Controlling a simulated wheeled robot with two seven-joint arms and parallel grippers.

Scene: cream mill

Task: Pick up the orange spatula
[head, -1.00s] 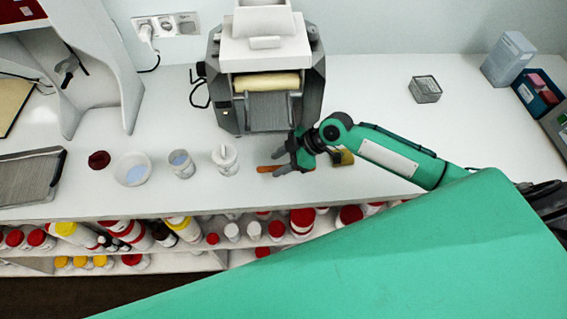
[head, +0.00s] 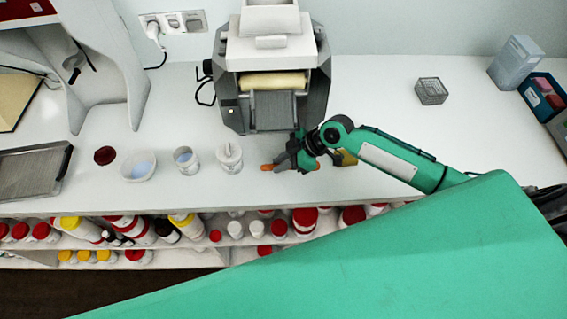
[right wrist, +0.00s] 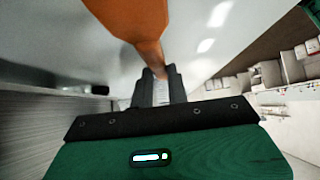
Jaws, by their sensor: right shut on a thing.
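The orange spatula (head: 268,167) is at the front of the white bench, just in front of the grey mill. My right gripper (head: 283,162) is shut on it, with an orange end sticking out to the left of the fingers. In the right wrist view the spatula (right wrist: 138,20) looms large at the top and narrows down to the closed fingers (right wrist: 160,88). Whether it is clear of the bench is hard to tell. My left gripper is not in view.
The mill (head: 272,70) stands right behind the gripper. A white lidded jar (head: 229,157), a glass beaker (head: 186,160) and a white bowl (head: 138,167) stand to the left. A yellow-brown object (head: 346,158) lies beside my right forearm.

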